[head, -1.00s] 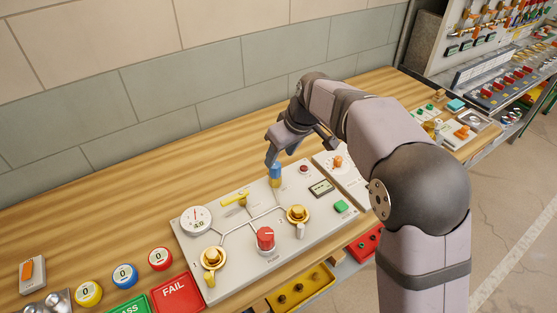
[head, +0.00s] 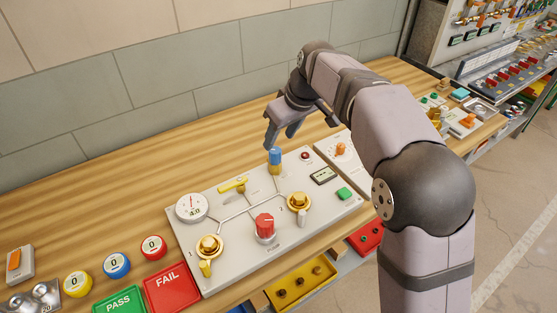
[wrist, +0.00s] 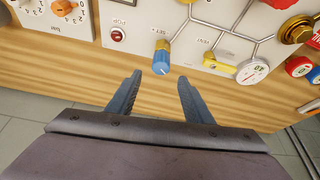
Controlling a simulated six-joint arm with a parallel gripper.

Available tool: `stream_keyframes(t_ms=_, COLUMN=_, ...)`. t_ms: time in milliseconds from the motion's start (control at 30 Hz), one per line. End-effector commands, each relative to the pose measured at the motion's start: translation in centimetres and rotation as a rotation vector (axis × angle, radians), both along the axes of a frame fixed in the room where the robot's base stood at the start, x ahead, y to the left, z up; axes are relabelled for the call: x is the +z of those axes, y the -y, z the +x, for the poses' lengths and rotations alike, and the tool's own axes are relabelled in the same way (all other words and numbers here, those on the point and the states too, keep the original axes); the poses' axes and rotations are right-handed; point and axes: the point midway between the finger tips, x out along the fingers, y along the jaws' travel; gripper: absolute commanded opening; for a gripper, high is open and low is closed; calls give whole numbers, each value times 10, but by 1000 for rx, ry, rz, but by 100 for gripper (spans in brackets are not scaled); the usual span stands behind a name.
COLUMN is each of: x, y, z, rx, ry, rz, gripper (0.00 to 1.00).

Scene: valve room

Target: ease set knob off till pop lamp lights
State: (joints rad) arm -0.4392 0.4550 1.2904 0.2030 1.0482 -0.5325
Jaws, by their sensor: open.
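The blue set knob (head: 275,156) stands on a brass stem at the back edge of the grey valve panel. In the wrist view the knob (wrist: 162,58) shows a white mark and sits just beyond the gap between my fingertips, under the SET label. My gripper (head: 279,141) is open and empty, close to the knob's top in the head view. Both fingers (wrist: 160,78) show in the wrist view, one on either side of the knob's line. The pop lamp (wrist: 118,34) is dark red and looks unlit; it also shows in the head view (head: 305,156).
The panel carries a round gauge (head: 192,207), a yellow lever (head: 233,185), a red knob (head: 264,226), brass valves and a green button (head: 344,194). PASS (head: 120,300) and FAIL (head: 171,287) plates lie at the front left. The wooden bench behind the panel is clear.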

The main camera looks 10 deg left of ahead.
Motion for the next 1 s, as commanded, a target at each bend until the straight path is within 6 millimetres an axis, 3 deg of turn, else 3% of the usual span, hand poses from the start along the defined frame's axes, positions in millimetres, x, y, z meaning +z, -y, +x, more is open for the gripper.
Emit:
stream_keyframes(t_ms=33, x=-11, y=0, z=1, rx=0, ry=4, rz=2, gripper=47)
stream_keyframes(t_ms=633, x=-3, y=2, z=-3, rx=-2, ry=-1, rz=-5, gripper=47)
stream_keyframes(t_ms=1000, x=-42, y=-10, z=6, rx=-2, ry=-3, rz=-6, gripper=47)
